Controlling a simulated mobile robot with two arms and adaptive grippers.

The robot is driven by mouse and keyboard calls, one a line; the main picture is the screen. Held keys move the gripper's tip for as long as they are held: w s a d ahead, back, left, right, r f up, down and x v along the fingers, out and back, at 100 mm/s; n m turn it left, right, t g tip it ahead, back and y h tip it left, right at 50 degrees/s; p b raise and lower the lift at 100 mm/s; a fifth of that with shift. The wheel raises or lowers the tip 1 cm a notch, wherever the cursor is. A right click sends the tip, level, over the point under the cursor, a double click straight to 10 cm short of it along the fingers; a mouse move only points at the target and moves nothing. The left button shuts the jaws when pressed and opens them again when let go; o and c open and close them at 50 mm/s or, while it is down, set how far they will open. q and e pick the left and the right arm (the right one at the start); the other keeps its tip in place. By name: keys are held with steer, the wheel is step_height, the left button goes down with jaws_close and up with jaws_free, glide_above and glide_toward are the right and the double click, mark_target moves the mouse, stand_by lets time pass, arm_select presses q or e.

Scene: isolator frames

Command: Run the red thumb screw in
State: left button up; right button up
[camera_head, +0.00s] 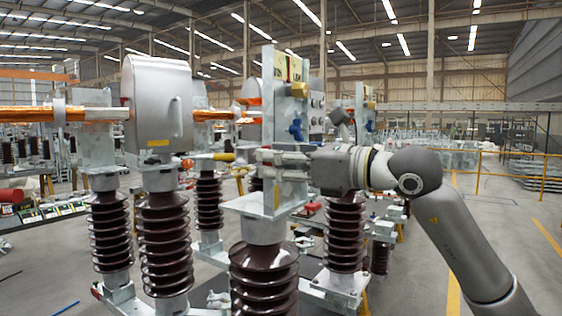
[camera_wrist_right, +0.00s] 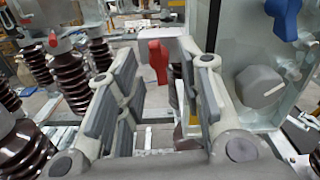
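The red thumb screw (camera_wrist_right: 158,61) shows in the right wrist view, upright, just beyond and between the fingertips of my right gripper. I cannot make it out clearly in the head view. My right gripper (camera_head: 263,158) reaches in from the right, level with the lower part of the grey metal plate (camera_head: 284,190) on top of the front insulator. In the wrist view its two padded fingers stand apart, with a clear gap and nothing held between them. My left gripper is not in view.
A blue knob (camera_head: 296,129) sits on the plate above my right gripper; a grey round knob (camera_wrist_right: 259,86) is right of the fingers in the wrist view. Brown ribbed insulators (camera_head: 164,240) stand close below and left. Open floor (camera_head: 510,230) lies to the right.

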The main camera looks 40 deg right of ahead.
steer(key=v, duration=1.2)
stand_by(0.6)
stand_by(2.0)
